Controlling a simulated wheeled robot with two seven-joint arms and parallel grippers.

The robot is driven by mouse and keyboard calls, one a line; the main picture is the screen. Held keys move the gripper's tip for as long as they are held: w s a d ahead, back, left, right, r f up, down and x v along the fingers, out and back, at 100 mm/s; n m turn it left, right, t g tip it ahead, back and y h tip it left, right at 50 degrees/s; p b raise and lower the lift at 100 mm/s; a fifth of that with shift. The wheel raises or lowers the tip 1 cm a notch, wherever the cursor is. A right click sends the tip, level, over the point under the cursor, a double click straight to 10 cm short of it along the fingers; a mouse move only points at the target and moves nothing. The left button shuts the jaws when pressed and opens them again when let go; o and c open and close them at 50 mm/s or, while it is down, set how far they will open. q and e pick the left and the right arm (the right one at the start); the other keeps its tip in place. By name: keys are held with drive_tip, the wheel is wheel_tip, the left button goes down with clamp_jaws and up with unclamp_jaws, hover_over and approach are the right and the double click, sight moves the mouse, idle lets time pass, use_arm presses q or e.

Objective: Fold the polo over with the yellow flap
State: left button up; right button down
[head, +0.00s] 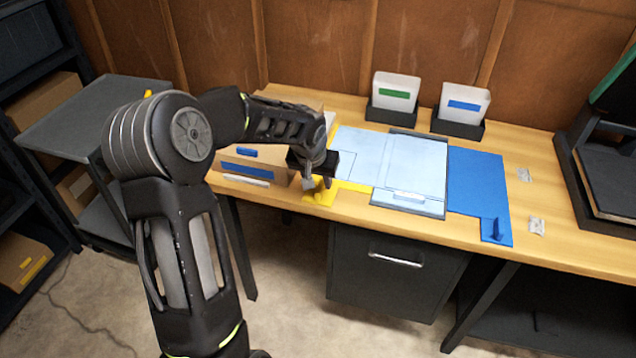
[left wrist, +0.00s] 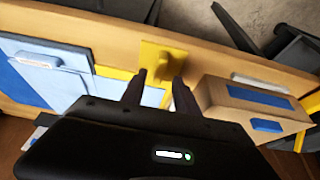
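The light blue polo (head: 398,165) lies flat on the folding board, over its middle panel and over most of the yellow flap (head: 358,186) on the left. The yellow flap's tab (head: 318,198) sticks out at the table's front edge and carries a raised grip. In the left wrist view the yellow tab (left wrist: 163,60) stands just beyond my fingertips. My left gripper (head: 318,184) is open, its fingers (left wrist: 160,84) apart with nothing between them. The blue flap (head: 478,187) lies flat and bare on the right. My right gripper is not in view.
A cardboard box (head: 254,174) with a blue label stands left of the yellow tab, close to my gripper. Two bins, green-labelled (head: 395,92) and blue-labelled (head: 462,105), stand at the back. Small clear packets (head: 536,225) lie right of the blue flap.

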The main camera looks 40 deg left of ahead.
sight(320, 186)
use_arm(q)
drive_tip(key=shift+x, duration=1.5)
drive_tip(key=shift+c, duration=0.5)
clamp_jaws()
